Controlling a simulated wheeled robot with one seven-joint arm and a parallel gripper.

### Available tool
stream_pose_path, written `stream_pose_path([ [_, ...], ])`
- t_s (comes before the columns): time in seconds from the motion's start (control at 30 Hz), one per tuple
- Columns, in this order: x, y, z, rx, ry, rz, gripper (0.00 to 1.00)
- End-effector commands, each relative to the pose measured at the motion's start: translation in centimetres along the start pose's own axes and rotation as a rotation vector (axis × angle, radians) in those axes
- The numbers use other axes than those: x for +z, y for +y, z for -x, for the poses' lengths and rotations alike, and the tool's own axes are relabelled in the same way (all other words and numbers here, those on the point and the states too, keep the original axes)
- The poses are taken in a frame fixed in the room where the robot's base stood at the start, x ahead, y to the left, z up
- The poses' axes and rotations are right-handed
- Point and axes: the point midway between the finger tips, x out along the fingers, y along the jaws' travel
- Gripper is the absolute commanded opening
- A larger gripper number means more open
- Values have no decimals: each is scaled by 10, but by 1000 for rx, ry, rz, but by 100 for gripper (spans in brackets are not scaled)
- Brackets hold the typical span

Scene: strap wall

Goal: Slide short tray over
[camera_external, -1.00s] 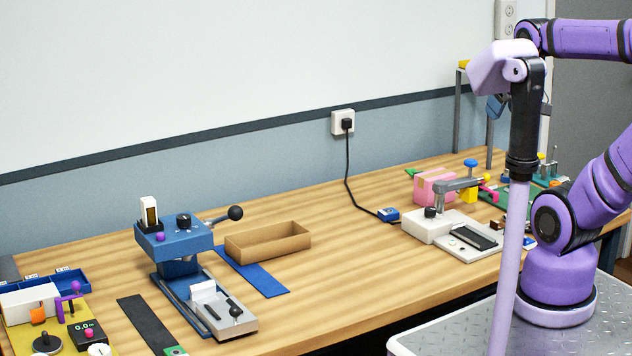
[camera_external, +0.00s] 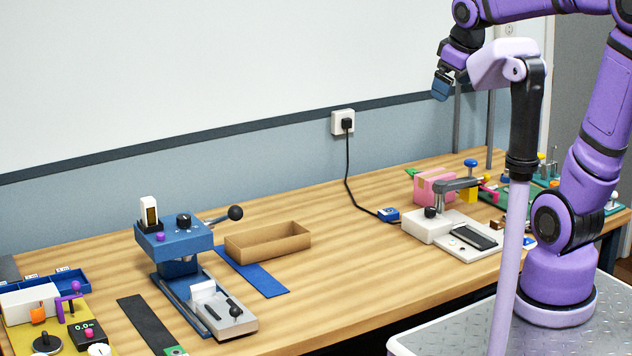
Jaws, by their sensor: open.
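A low, open tan tray (camera_external: 268,243) stands on the workbench, just right of the blue lever device. It partly covers the far end of a blue strip lying on the bench. It is the thing that looks most like the short tray. My gripper (camera_external: 441,92) is high up in front of the wall, to the right of the tray and well above the bench. It is open, points down and is empty. Its far side is hard to see.
The blue lever device (camera_external: 180,246) with its black-knobbed handle (camera_external: 235,213) stands close to the tray's left. A blue strip (camera_external: 262,279) and a black strip (camera_external: 148,322) lie in front. A white clamp device (camera_external: 427,226) and a black cord stand to the right. Bare wood lies between.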

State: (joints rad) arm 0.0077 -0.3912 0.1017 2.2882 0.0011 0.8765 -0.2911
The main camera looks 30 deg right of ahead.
Motion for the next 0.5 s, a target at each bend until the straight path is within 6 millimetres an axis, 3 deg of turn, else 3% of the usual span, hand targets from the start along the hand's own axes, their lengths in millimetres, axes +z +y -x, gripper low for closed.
stream_pose_path([
  [0.5, -116, -4, -76, -88, -56, 347, 100],
])
